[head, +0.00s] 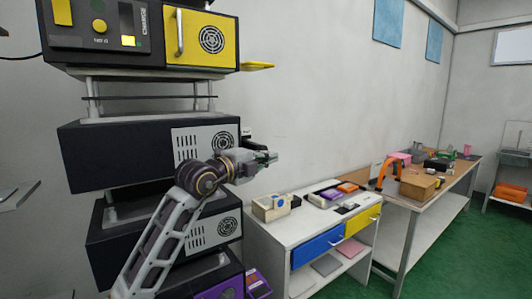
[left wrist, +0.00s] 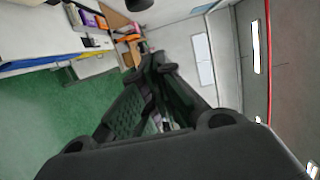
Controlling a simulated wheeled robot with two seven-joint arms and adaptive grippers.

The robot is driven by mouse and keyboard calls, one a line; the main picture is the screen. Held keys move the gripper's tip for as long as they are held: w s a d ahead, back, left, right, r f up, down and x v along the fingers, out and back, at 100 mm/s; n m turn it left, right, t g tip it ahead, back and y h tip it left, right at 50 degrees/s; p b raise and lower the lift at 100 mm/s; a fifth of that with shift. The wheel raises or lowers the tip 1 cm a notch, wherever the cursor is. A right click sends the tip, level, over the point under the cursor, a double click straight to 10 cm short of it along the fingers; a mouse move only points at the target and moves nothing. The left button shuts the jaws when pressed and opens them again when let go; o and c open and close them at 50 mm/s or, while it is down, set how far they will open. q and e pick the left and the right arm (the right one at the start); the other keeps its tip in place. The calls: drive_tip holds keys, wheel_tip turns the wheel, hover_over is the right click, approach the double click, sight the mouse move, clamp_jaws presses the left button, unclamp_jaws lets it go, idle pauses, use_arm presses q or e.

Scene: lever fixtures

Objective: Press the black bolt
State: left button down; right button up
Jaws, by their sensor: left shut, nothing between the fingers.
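My left gripper (head: 270,157) is shut and empty, held in the air at the right side of the stacked black units. It also shows in the left wrist view (left wrist: 158,62), with its fingers together. A small black part (head: 247,137) sticks out at the right edge of the second unit, just behind and above the gripper; it may be the black bolt, but it is partly hidden. In the left wrist view a dark rounded piece (left wrist: 138,4) is cut off by the top edge, beyond the fingertips; I cannot tell whether it is the bolt. My right gripper is not in view.
The stack has a yellow-fronted unit (head: 205,42) on top and several black units (head: 115,152) below. A white cabinet (head: 270,236) with blue and yellow drawers stands to the right. A long workbench (head: 405,203) with several objects is farther right. Green floor is open in front.

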use_arm(q)
drive_tip(key=w, duration=0.5)
drive_tip(key=shift+w+p, duration=0.4)
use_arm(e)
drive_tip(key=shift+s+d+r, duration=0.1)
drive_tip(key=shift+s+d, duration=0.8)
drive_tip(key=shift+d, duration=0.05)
use_arm(q)
drive_tip(key=shift+a, duration=0.1)
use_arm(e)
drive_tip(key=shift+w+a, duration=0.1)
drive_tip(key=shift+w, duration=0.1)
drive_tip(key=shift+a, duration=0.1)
